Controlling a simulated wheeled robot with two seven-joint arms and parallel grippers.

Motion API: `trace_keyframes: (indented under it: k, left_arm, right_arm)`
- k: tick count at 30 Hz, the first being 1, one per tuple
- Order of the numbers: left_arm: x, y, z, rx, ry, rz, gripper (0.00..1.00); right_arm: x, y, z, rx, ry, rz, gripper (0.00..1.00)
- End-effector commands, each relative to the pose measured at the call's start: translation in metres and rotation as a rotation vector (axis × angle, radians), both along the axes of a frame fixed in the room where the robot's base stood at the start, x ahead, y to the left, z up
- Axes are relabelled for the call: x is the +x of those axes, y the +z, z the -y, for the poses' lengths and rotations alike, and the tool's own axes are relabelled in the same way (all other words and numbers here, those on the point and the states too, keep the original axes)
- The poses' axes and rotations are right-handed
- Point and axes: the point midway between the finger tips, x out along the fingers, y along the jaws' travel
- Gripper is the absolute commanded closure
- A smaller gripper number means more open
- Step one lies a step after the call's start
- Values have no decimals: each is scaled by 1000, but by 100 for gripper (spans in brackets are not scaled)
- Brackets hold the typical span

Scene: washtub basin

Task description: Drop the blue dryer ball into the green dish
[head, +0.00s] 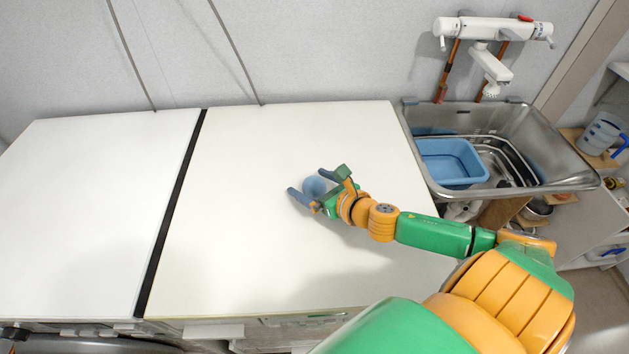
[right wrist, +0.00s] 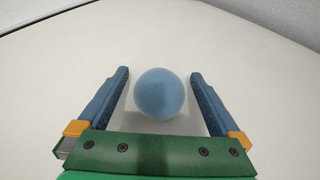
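The blue dryer ball (head: 314,186) is on the white counter, and it also shows in the right wrist view (right wrist: 161,94). My right gripper (head: 314,184) is open, with one finger on each side of the ball. In the right wrist view there are gaps between the ball and both fingers (right wrist: 160,84). No green dish shows in either view. My left gripper is not in view.
The white counter (head: 270,250) is otherwise bare, with a dark seam (head: 172,210) across it. At the right is a metal sink (head: 555,160) with a blue basin (head: 450,162) in it, below a wall faucet (head: 490,50).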

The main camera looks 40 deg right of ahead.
Motion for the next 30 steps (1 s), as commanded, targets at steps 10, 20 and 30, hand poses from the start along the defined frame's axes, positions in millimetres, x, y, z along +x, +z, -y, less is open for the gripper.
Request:
trace_keyframes:
  k: [10,20,30]
  left_arm:
    - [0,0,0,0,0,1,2]
    - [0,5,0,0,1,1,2]
    - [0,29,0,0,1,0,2]
  right_arm:
    - [0,0,0,0,0,0,86]
    - [0,16,0,-3,2,3,86]
    - [0,133,0,-11,6,3,86]
